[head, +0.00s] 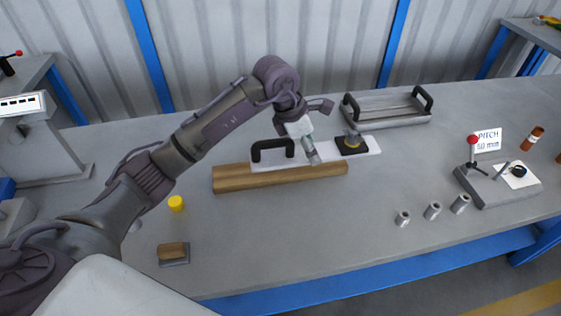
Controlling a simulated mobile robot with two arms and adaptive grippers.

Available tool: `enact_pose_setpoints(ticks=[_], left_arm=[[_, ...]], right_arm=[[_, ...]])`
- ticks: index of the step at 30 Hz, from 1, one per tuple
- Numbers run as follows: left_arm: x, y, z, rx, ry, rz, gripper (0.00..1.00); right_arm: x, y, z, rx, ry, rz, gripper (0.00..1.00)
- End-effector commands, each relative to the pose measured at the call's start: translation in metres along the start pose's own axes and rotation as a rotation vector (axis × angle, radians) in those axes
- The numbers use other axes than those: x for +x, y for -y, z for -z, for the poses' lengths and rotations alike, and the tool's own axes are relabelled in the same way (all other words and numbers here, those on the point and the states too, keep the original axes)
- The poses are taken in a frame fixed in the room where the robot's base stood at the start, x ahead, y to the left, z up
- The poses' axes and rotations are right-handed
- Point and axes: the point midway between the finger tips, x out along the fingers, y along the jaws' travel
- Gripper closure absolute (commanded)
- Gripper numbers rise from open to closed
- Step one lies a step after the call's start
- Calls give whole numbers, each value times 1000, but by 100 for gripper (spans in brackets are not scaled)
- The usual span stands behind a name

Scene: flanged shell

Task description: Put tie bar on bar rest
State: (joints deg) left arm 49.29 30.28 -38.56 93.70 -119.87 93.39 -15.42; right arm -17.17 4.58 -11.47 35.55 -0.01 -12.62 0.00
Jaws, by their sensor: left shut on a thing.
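My left gripper (303,135) comes down over the middle of the bench, above the white strip. It is shut on a small grey rod-like piece (312,154), mostly hidden by the fingers; I cannot tell if this is the tie bar. A long wooden beam (280,178) lies below it along the front of a white strip (358,158) with a black handle (271,148). I cannot tell which of these is the bar rest. My right gripper is out of view.
A grey tray with black handles (385,122) stands behind. A black-based fixture (350,149) sits on the strip. Grey sleeves (432,211) stand at the right, near a lever box (500,190). A yellow cylinder (176,203) and a wood-topped block (174,250) are at left. The front-middle bench is clear.

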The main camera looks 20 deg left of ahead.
Motion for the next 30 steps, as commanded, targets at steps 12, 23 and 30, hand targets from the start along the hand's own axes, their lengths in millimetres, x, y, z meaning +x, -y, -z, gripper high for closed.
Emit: enact_pose_setpoints(ticks=[12,23,30], left_arm=[[19,-55,70,-3,3,-2,100],[38,-60,85,-1,3,0,100],[60,-61,94,1,4,-3,100]], right_arm=[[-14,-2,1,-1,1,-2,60],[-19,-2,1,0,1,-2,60],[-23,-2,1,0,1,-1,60]])
